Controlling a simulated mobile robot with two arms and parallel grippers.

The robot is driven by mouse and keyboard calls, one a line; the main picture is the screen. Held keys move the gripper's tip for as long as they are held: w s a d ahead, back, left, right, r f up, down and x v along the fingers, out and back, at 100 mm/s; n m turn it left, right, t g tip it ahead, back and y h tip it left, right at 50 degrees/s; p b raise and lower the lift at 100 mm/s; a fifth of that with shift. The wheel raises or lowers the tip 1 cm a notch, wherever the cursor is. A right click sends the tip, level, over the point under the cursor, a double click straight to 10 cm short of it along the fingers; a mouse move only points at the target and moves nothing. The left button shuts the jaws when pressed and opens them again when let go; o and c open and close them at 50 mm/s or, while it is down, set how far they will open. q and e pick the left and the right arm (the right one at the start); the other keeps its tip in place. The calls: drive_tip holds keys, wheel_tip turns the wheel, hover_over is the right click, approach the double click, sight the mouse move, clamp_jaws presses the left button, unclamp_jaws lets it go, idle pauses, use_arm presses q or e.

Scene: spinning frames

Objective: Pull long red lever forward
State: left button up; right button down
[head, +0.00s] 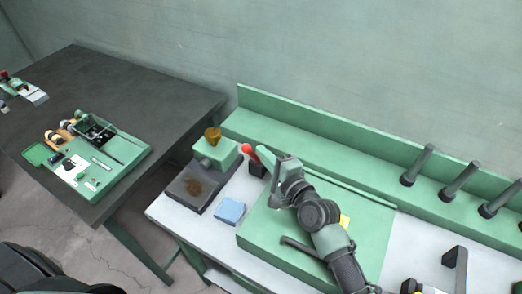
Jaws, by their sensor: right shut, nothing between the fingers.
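The red lever (249,153) stands tilted up and to the left from a small dark block at the back left of the green panel. Its red end shows clear. My right gripper (279,164) is just right of the lever, low over the panel's back left corner. Its fingers are small in view and partly hidden by its own wrist. It is shut with nothing between the fingers, and I cannot tell whether it touches the lever's base. My left gripper is not in view.
A green box with a brown cup (212,136) stands on a dark plate left of the lever. A blue sponge-like block (230,210) lies in front. Several dark pegs (417,165) rise from the green ledge at right. A dark table (130,85) with a green tray stands at left.

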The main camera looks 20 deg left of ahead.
drive_tip(key=v, duration=0.6)
drive_tip(key=shift+b, duration=0.3)
